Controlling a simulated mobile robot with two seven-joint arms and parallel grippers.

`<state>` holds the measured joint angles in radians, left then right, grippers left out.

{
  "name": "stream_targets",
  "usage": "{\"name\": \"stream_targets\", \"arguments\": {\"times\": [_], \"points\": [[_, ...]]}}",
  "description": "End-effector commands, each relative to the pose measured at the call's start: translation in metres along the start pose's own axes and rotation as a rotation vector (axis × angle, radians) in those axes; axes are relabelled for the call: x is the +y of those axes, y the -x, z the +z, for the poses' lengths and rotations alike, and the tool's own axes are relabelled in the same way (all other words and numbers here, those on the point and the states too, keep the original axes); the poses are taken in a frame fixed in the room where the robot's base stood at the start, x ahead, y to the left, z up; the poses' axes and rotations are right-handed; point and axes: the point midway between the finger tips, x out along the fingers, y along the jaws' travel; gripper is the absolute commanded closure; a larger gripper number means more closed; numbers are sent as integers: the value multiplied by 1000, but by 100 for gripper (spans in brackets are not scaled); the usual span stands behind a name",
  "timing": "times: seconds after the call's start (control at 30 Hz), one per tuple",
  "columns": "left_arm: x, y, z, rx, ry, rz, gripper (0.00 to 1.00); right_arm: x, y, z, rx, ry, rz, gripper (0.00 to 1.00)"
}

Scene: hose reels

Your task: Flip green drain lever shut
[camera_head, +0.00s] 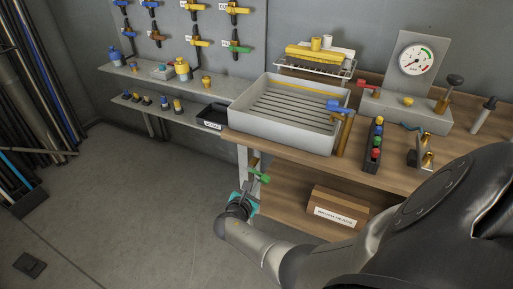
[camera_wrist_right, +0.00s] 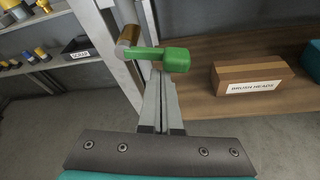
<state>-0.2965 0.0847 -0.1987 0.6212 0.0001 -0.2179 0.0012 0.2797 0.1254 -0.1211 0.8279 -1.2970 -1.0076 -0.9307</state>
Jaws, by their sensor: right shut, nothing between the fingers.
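The green drain lever (camera_head: 260,176) is on a brass valve (camera_head: 254,163) below the left end of the grey basin (camera_head: 285,115). In the right wrist view the green lever (camera_wrist_right: 165,56) points right from the brass valve (camera_wrist_right: 128,40), its thick grip at the free end. My right gripper (camera_head: 251,186) is below the lever in the head view, shut and empty. In the right wrist view the fingers (camera_wrist_right: 159,88) reach up to the lever, and I cannot tell whether they touch it. My left gripper is not in view.
A box labelled brush heads (camera_head: 335,212) sits on the lower shelf, right of the lever. A bench leg (camera_wrist_right: 102,45) stands close to the valve. The benchtop holds a gauge stand (camera_head: 418,75) and a blue-handled tap (camera_head: 340,106). Open floor lies to the left.

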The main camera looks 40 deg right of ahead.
Motion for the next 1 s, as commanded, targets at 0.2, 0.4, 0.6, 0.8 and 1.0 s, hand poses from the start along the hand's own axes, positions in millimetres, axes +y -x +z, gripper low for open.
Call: {"name": "stream_targets", "arguments": {"times": [0.2, 0.4, 0.6, 0.8, 1.0], "points": [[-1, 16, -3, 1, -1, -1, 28, 0, 30, 2, 4, 0, 1, 100], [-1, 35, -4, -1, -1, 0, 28, 1, 80, 2, 4, 0, 1, 100], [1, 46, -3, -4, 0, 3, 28, 1, 123, 1, 3, 0, 1, 100], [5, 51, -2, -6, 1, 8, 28, 0, 147, 0, 1, 1, -1, 100], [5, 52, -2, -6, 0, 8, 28, 0, 153, 0, 0, 1, 0, 100]]}}
